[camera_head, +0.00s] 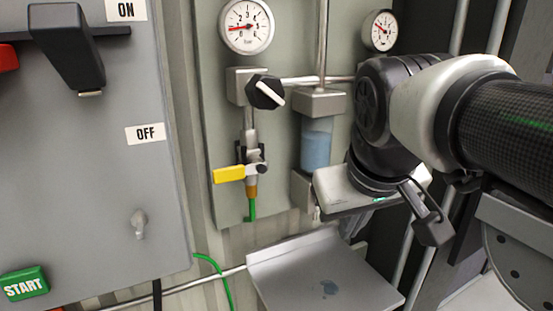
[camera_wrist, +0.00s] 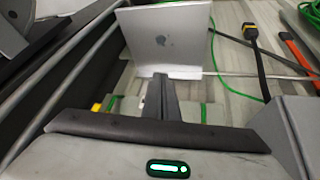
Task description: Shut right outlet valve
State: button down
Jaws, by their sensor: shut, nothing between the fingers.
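My gripper (camera_head: 358,226) hangs under my wrist in front of the right side of the panel. In the wrist view its fingers (camera_wrist: 163,95) are together with nothing between them. The right outlet valve is hidden behind my gripper and arm in the head view. A small yellow piece (camera_wrist: 97,107) shows left of the fingers in the wrist view; it may be that valve's handle, but I cannot tell its direction or whether I touch it. The left valve's yellow handle (camera_head: 228,174) lies roughly level, pointing left, above a green tube.
Two gauges (camera_head: 246,26) (camera_head: 382,30), a black knob (camera_head: 266,92) and a blue-filled bowl (camera_head: 316,150) are on the panel. A grey shelf (camera_head: 290,262) juts out below; it also shows in the wrist view (camera_wrist: 140,40). A switch box (camera_head: 90,180) stands left.

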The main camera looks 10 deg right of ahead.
jog(key=w+d+r+n+h+b, duration=0.1)
jog(key=w+d+r+h+b, duration=0.2)
jog(key=w+r, duration=0.7)
jog(key=shift+w+d+r+n+b, duration=0.35)
jog(key=shift+w+d+b, duration=0.1)
jog(key=shift+w+d, duration=0.6)
jog(key=shift+f, duration=0.1)
jog(key=w+d+f, duration=0.6)
jog(key=d+f, duration=0.1)
jog(key=f, duration=0.1)
jog(key=shift+w, duration=0.2)
jog(key=shift+d+f+b, duration=0.1)
jog(key=shift+b, duration=0.4)
jog(key=shift+t, duration=0.3)
